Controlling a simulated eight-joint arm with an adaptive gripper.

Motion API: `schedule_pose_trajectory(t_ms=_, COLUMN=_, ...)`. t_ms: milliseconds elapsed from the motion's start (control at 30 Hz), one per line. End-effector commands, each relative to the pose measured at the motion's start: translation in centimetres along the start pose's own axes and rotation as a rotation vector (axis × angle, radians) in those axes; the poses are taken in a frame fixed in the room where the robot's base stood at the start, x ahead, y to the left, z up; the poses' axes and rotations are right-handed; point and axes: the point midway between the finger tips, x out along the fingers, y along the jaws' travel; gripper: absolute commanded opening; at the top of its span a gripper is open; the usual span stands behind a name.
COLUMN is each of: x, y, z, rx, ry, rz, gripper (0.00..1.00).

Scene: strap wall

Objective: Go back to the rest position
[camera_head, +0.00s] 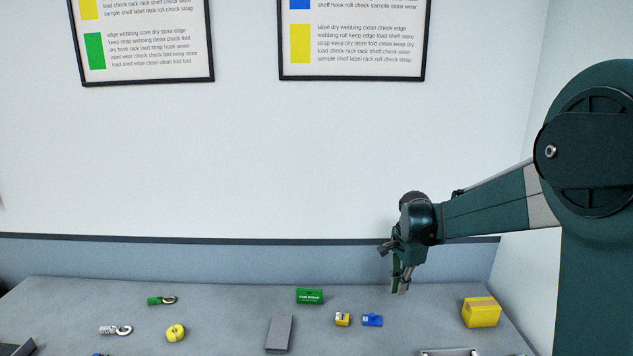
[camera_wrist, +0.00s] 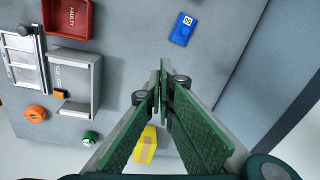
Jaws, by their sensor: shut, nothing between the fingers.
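My gripper (camera_head: 402,286) hangs from my dark green arm above the right part of the grey table (camera_head: 225,310), pointing down. Its fingers are together and hold nothing. In the wrist view the two green fingers of my gripper (camera_wrist: 163,78) meet at their tips, with only tabletop seen past them. No object touches the gripper in either view.
A yellow box (camera_head: 481,312) stands right of my gripper. A blue item (camera_head: 372,320), a small yellow item (camera_head: 342,319), a green box (camera_head: 309,296) and a grey block (camera_head: 279,333) lie to its left. The wrist view shows a red FAULTY bin (camera_wrist: 68,17).

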Motion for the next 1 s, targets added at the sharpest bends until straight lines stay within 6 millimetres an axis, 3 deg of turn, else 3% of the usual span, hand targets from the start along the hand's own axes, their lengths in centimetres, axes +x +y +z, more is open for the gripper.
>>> schedule_pose_trajectory(t_ms=400, x=-5.7, y=4.9, z=2.3, rx=-0.205, ry=0.030, rz=-0.076, gripper=0.00)
schedule_pose_trajectory(t_ms=1000, x=-11.5, y=12.7, z=5.5, rx=-0.499, ry=0.098, rz=-0.175, gripper=0.00)
